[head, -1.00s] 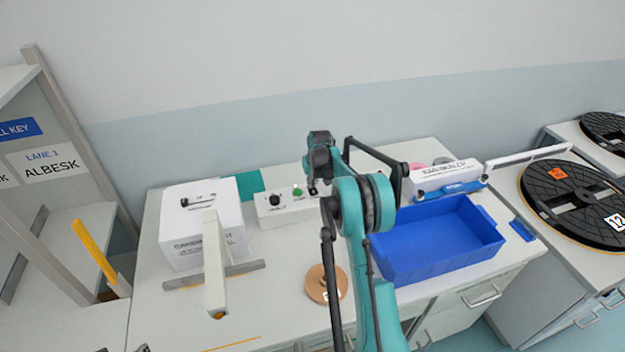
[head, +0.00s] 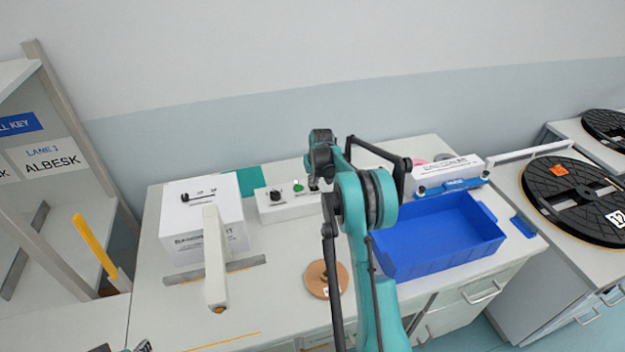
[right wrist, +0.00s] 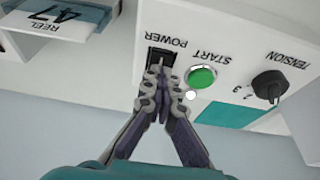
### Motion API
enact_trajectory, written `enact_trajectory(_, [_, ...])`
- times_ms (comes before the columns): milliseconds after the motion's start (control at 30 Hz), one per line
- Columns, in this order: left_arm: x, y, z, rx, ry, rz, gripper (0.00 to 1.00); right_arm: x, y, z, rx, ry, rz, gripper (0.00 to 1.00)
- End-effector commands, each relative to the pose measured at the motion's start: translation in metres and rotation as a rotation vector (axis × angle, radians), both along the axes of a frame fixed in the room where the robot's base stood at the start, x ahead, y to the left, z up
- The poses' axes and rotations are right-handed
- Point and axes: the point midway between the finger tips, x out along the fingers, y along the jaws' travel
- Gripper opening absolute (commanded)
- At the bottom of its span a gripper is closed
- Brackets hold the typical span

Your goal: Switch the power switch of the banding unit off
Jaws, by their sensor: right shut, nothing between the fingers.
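The banding unit (head: 203,243) is a white box with a pale arm at the left of the bench. A white control box (head: 290,212) beside it carries a black knob (head: 276,197) and a green button (head: 298,187). In the right wrist view, which is upside down, the black power switch (right wrist: 157,57) sits by the word POWER. My right gripper (right wrist: 163,76) is shut and empty, its tips at the switch and partly covering it; contact and switch position are unclear. Only small grey parts, likely my left gripper (head: 143,346), show at the lower left edge.
A blue bin (head: 440,240) stands right of my right arm, with a white labelled unit (head: 447,171) behind it. A brown round reel (head: 326,280) lies on the front of the bench. The green START button (right wrist: 202,77) is close beside my fingertips.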

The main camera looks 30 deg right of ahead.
Motion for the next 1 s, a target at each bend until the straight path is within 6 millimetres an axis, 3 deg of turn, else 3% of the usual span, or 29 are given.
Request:
enact_trajectory(467, [0.000, 0.000, 0.001, 0.000, 0.000, 0.000, 0.40, -0.005, 0.001, 0.003, -0.001, -0.001, 0.000, 0.00])
enact_trajectory(567, [0.000, 0.000, 0.008, 0.000, 0.000, 0.000, 0.40, -0.005, 0.004, 0.015, 0.000, -0.001, 0.000, 0.00])
enact_trajectory(733, [0.000, 0.000, 0.027, 0.000, 0.000, 0.000, 0.40, -0.009, 0.012, 0.051, -0.001, 0.000, 0.003, 0.00])
enact_trajectory(1000, [0.000, 0.000, 0.036, 0.000, 0.000, 0.000, 0.40, -0.030, 0.016, 0.105, -0.001, 0.000, 0.002, 0.00])
